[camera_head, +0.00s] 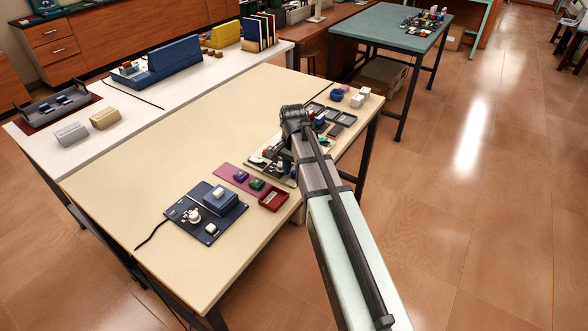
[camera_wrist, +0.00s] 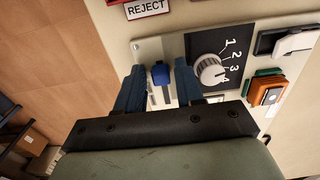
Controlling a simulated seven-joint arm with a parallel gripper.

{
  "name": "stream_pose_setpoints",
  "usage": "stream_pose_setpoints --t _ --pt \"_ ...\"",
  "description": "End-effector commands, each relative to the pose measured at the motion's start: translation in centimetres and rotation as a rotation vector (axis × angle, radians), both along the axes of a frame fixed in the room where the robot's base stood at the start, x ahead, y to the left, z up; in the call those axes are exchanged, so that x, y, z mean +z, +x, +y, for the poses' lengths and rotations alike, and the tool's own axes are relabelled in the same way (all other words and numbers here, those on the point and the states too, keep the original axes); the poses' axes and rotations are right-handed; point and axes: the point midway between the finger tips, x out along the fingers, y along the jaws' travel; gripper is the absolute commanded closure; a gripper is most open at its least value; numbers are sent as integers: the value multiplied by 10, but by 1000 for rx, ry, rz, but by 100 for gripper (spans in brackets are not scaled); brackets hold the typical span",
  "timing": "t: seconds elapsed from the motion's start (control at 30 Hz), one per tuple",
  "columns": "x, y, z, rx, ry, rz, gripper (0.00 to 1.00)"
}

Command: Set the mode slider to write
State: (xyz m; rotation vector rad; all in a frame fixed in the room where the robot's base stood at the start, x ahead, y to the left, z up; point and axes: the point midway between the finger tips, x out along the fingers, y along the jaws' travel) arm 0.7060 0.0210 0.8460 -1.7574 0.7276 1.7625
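The mode slider appears to be the small blue knob (camera_wrist: 160,74) on a pale plate (camera_wrist: 148,48) with a narrow slot, in the wrist view. No "write" marking is legible. My gripper (camera_wrist: 160,82) is open, its two dark blue fingers on either side of the knob. A gap shows between the knob and each finger, so it holds nothing. How far the fingertips are above the plate is unclear.
A white round dial (camera_wrist: 211,70) on a black panel numbered 1 to 4 is close right of the fingers. A red tray labelled REJECT (camera_wrist: 146,8) is above. Orange and green pieces (camera_wrist: 266,88) lie at right. The cream table (camera_head: 160,130) has bare room at left.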

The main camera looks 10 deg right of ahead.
Motion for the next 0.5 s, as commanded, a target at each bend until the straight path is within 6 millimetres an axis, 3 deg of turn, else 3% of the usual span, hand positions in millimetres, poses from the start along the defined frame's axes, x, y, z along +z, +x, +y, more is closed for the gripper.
stream_pose_setpoints --t 0.1,0.5 --pt "0 0 0 0 -1 -1 53" --pt "9 2 -1 0 -2 -4 53"
